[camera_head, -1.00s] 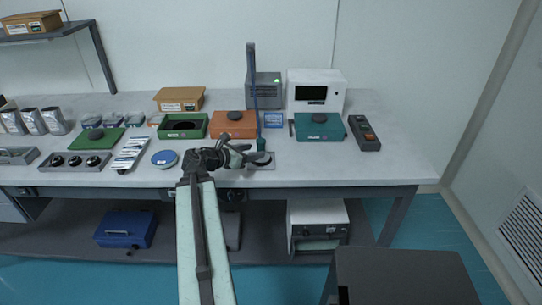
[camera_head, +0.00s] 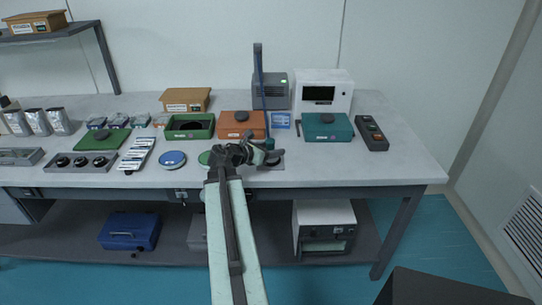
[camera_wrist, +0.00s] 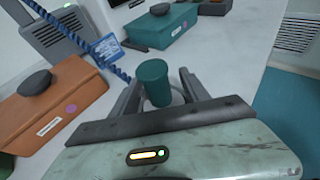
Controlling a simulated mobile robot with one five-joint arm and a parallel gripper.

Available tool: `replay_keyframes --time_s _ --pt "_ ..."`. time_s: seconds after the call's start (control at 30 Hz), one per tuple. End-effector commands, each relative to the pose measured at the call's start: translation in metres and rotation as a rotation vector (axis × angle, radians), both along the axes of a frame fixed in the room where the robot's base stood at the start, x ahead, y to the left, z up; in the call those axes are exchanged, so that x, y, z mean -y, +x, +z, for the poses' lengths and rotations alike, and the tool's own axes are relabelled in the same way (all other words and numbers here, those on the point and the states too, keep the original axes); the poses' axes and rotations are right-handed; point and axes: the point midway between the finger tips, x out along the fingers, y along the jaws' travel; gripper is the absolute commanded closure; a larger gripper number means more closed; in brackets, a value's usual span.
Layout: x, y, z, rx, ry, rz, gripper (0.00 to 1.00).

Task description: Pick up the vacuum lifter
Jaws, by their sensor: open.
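The vacuum lifter appears to be the teal cylinder (camera_wrist: 154,82) in the wrist view; it stands upright near the table's front. In the head view its small teal body (camera_head: 269,144) is partly hidden by my gripper, below a blue hose running up to a post. My gripper (camera_head: 264,149) is at the lifter, low over the table. In the wrist view my gripper (camera_wrist: 160,88) is open, with one finger on each side of the teal cylinder. I cannot tell whether either finger touches it.
An orange case (camera_head: 242,124) stands close behind left and a teal case (camera_head: 327,127) to the right. The blue hose (camera_wrist: 86,42) hangs close to my gripper. A blue disc (camera_head: 172,159) and a green disc (camera_head: 204,158) lie left. The right front tabletop is clear.

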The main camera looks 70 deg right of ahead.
Motion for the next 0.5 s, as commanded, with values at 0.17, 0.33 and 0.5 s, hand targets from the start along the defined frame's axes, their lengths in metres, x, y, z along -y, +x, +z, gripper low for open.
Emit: replay_keyframes --time_s 0.17,0.33,0.5 --pt "0.022 -0.001 -0.01 0.0 0.0 0.004 0.46" --pt "0.021 0.001 -0.009 0.0 0.0 0.008 0.46" --pt "0.021 0.001 -0.008 0.0 0.0 0.008 0.91"
